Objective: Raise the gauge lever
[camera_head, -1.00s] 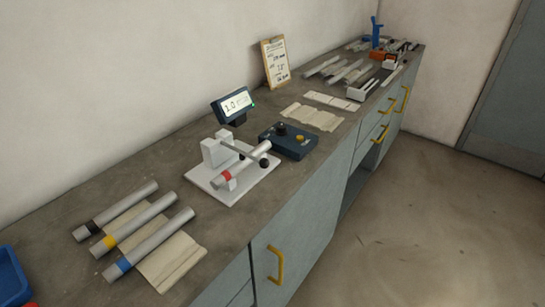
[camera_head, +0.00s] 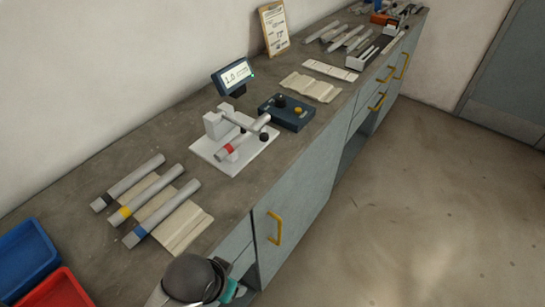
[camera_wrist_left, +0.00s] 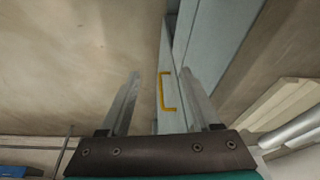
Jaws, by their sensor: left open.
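The gauge jig stands on the bench in the head view, with a white base plate (camera_head: 207,150) and a pale block. A tube with a red band (camera_head: 240,142) lies across it. The gauge lever (camera_head: 238,122) is a thin grey bar from the block, lying low over the tube, with a dark knob (camera_head: 264,136) near its end. The gauge display (camera_head: 236,76) behind reads about 1.0. My left gripper (camera_wrist_left: 160,103) is open and empty in the left wrist view, away from the jig. In the head view only my arm's dark wrist shows at the bottom edge. My right gripper is not in view.
A dark control box (camera_head: 288,113) stands right of the jig. Yellow drawer handles (camera_head: 275,228) stick out in front.

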